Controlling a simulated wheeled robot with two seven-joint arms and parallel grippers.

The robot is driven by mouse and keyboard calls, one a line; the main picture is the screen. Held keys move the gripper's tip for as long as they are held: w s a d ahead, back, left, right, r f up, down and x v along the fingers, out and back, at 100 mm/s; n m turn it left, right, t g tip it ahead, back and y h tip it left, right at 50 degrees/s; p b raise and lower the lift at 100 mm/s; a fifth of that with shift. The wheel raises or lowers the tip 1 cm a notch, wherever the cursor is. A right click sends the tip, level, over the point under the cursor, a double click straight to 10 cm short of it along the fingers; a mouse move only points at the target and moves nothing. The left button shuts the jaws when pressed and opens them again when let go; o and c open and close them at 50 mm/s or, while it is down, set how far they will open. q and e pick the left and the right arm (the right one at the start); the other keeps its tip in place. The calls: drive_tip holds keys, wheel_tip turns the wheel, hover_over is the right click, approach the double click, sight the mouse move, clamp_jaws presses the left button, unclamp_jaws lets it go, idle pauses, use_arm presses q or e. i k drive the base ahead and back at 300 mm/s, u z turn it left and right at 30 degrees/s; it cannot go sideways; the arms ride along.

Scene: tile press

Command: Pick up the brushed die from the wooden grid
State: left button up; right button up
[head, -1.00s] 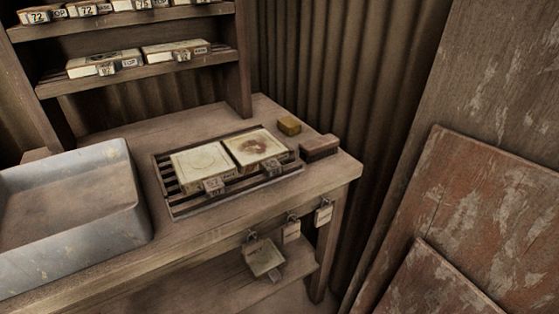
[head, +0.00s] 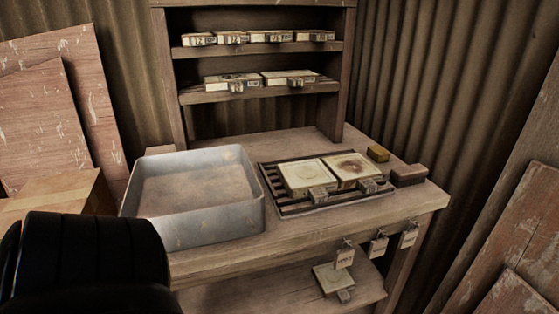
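A dark slatted wooden grid (head: 283,203) lies on the workbench, right of the metal basin. Two square, cream-coloured dies lie side by side on it. The left die (head: 307,174) has a mostly plain, pale top. The right die (head: 353,166) has a brown stain on its top. Each has a small block-like tab at its front edge, the left tab (head: 318,195) and the right tab (head: 368,186). Neither of my gripper's fingertips is in view. A black part of my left arm fills the lower left corner.
A grey metal basin (head: 190,232) stands left of the grid. A shelf (head: 262,97) behind holds several dies. Tags (head: 379,246) hang at the front edge. Another die (head: 333,280) lies below.

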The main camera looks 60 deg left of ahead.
sight(311, 178)
drive_tip(key=k, duration=0.45)
drive_tip(key=u, duration=0.8)
